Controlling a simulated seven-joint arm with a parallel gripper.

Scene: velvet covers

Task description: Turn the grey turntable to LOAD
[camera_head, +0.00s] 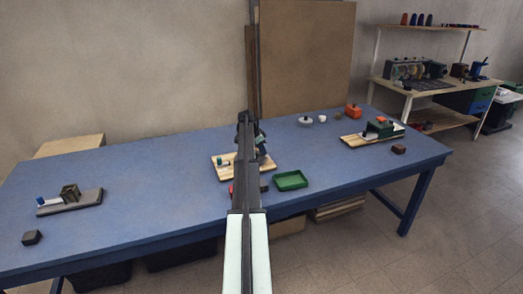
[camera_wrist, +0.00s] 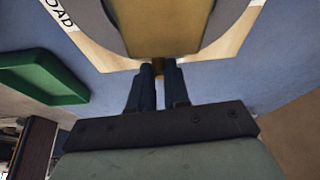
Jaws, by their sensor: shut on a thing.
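In the wrist view, the grey turntable (camera_wrist: 100,28) shows at the top as a grey rim around a tan, brass-coloured middle. It sits on a pale wooden board (camera_wrist: 118,62). A white label (camera_wrist: 58,14) at the upper left reads "OAD", its start cut off by the frame. My gripper (camera_wrist: 158,72) is shut on a small brass-coloured peg (camera_wrist: 158,65) at the near edge of the turntable. In the head view, the wooden board (camera_head: 222,173) lies mid-table, and my arm hides most of the turntable and the fingertips.
A green tray (camera_head: 291,180) lies just right of the board. Other fixtures stand on a grey base (camera_head: 84,203) at left and a wooden board (camera_head: 355,141) at right. A dark block (camera_head: 32,238) is at the front left. Blue tabletop between the left fixture and the board is clear.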

